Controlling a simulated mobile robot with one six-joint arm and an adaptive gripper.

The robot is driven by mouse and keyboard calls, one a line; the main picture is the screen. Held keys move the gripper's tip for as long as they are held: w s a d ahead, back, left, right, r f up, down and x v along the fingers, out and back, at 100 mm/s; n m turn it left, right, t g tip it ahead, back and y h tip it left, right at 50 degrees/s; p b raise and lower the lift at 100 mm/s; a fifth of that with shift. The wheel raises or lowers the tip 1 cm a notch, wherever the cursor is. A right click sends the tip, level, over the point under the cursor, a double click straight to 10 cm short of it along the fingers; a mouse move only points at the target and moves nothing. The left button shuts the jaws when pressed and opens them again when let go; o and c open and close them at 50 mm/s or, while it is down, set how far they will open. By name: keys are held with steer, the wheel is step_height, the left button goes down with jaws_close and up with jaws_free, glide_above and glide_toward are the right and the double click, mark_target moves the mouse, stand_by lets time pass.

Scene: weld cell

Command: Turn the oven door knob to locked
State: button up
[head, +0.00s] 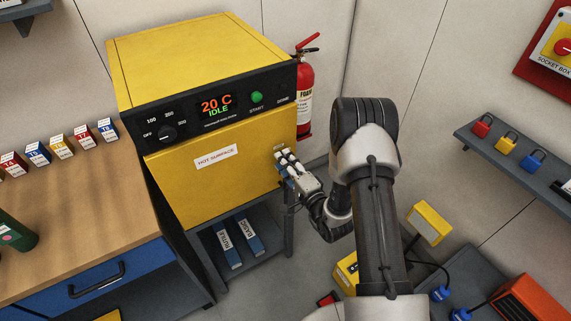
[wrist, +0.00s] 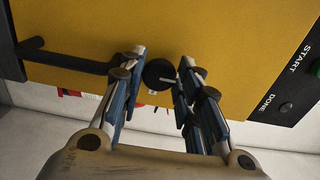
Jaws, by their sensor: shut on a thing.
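The yellow oven (head: 215,172) stands beside the workbench, its door shut. My gripper (head: 283,158) is at the right side of the oven door in the head view, and it hides the door knob there. In the wrist view the round black door knob (wrist: 157,72) sits between the two fingertips of my gripper (wrist: 162,76), which is shut on it. A short pale mark on the knob points to the right in that view. The lock markings around it cannot be made out.
A black bar handle (wrist: 65,58) lies left of the knob in the wrist view. The oven panel (head: 215,106) shows 20 C IDLE, with a temperature dial (head: 167,133) and a green START button (head: 257,97). A red extinguisher (head: 306,90) stands close behind the oven's right side.

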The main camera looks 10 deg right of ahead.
stand_by(0.4)
steer(key=o, duration=1)
steer(key=shift+o, duration=0.2)
steer(key=v, duration=1.2)
